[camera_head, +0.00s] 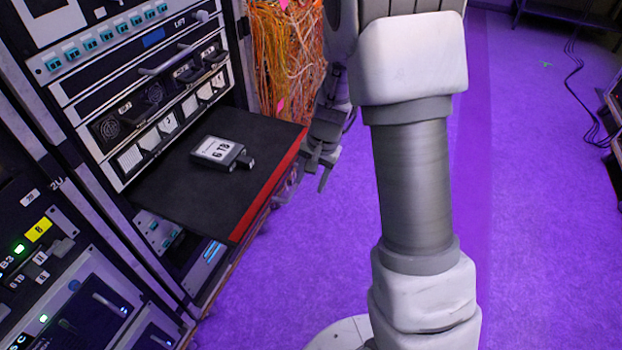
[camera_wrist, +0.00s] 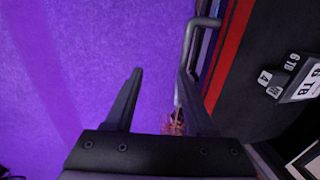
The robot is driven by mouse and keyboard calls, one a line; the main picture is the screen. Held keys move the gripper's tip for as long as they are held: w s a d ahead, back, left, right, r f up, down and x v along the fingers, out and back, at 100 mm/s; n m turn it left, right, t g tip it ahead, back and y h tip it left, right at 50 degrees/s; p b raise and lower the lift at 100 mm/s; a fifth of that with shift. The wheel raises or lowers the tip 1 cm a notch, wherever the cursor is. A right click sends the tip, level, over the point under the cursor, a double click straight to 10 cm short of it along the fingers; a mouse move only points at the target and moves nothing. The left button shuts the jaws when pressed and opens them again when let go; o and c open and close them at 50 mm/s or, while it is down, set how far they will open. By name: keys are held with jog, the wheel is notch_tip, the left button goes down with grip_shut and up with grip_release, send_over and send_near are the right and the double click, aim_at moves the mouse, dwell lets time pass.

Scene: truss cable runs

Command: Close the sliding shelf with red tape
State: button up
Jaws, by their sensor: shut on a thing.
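The sliding shelf (camera_head: 203,165) is a black tray pulled out of the rack, with red tape (camera_head: 268,188) along its front edge. In the wrist view, the red tape (camera_wrist: 229,55) runs down the right side, with a metal handle (camera_wrist: 193,38) beside it. My gripper (camera_head: 325,165) is just beyond the shelf's front edge in the head view. In the wrist view, the fingers of my gripper (camera_wrist: 158,90) stand apart, with purple floor and nothing held visible between them. The right finger overlaps the lower end of the handle; I cannot tell whether they touch.
A small "6 TB" drive (camera_head: 218,152) lies on the shelf. Rack units with handles (camera_head: 165,65) stand behind, and a lower rack (camera_head: 70,285) stands at the left. Orange cables (camera_head: 285,60) hang beyond the shelf. The purple floor (camera_head: 535,200) at right is mostly clear.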

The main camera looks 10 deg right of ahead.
jog(key=s+d+r+p, duration=0.2)
jog(key=d+r+p, duration=0.1)
jog(key=r+p, duration=1.2)
jog(key=shift+s+r, duration=0.15)
jog(key=shift+r, duration=2.15)
jog(key=shift+d, duration=0.1)
